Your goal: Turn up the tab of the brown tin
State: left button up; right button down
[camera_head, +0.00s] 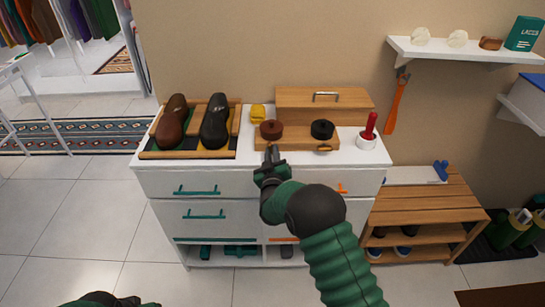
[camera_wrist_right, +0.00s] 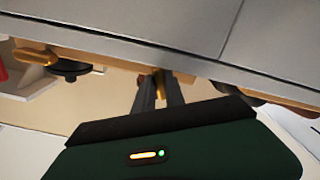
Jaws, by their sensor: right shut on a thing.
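The round brown tin (camera_head: 271,129) sits on the wooden board on the white cabinet, left of the black tin (camera_head: 322,129). My right gripper (camera_head: 270,150) is at the near side of the brown tin, with its fingers close together. In the right wrist view my gripper (camera_wrist_right: 160,80) is shut on a small gold tab (camera_wrist_right: 158,88), which lies between its fingertips.
A wooden box (camera_head: 345,108) with a handle stands behind the tins. A yellow item (camera_head: 258,112) is at the back left. A red-handled brush (camera_head: 369,128) stands at right in a white cup. A shoe tray (camera_head: 187,154) holds two shoes at left.

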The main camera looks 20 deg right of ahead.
jog(key=m+b, duration=0.1)
jog(key=m, duration=0.2)
jog(key=m+b, duration=0.1)
jog(key=m, duration=0.1)
jog(key=shift+a+f+b, duration=0.2)
jog(key=shift+f+b, duration=0.15)
dwell(0.4)
jog(key=c, duration=1.7)
grip_release()
jog(key=shift+s+r, duration=0.1)
jog(key=shift+r, duration=0.15)
jog(key=v, duration=1.6)
jog(key=shift+s+a+p, duration=0.1)
jog(key=shift+s+p, duration=0.25)
jog(key=shift+p, duration=0.05)
